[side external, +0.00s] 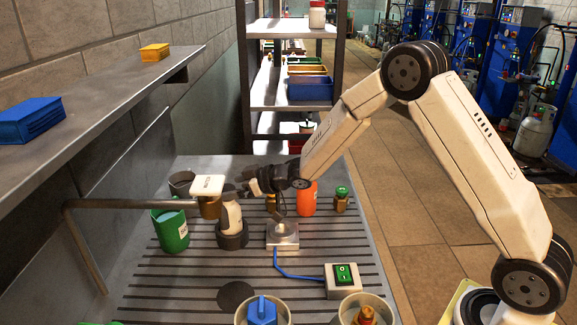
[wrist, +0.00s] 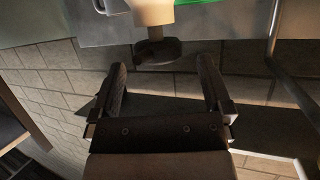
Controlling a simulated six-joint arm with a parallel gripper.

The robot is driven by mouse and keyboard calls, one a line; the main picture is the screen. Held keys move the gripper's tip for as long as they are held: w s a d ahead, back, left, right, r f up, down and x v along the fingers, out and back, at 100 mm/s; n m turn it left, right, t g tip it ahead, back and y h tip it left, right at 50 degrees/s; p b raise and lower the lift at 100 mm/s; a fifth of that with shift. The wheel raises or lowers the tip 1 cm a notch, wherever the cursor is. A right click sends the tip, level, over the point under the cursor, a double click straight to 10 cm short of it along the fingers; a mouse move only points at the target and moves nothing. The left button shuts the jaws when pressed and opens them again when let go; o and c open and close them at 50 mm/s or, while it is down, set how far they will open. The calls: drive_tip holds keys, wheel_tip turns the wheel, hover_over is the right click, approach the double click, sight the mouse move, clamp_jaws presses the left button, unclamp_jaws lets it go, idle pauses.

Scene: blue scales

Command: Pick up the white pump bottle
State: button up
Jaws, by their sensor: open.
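The white pump bottle (side external: 231,217) stands upright on the slotted metal table, with a dark round base around its foot. In the wrist view its pale body (wrist: 153,12) and dark pump head (wrist: 156,51) show at the top, just beyond the fingertips. My gripper (side external: 246,187) is beside the top of the bottle in the side view, and partly blends with the dark pump. In the wrist view my gripper (wrist: 162,76) is open, with nothing between its fingers. The pump head lines up roughly with the gap.
A green beaker (side external: 170,231) and a white block (side external: 208,185) are left of the bottle. An orange bottle (side external: 307,199), a small green-capped jar (side external: 341,201) and a metal scale (side external: 283,236) are to the right. A pipe (side external: 130,204) runs along the left.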

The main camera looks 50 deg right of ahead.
sight(227, 187)
drive_tip(key=shift+x, duration=1.65)
clamp_jaws()
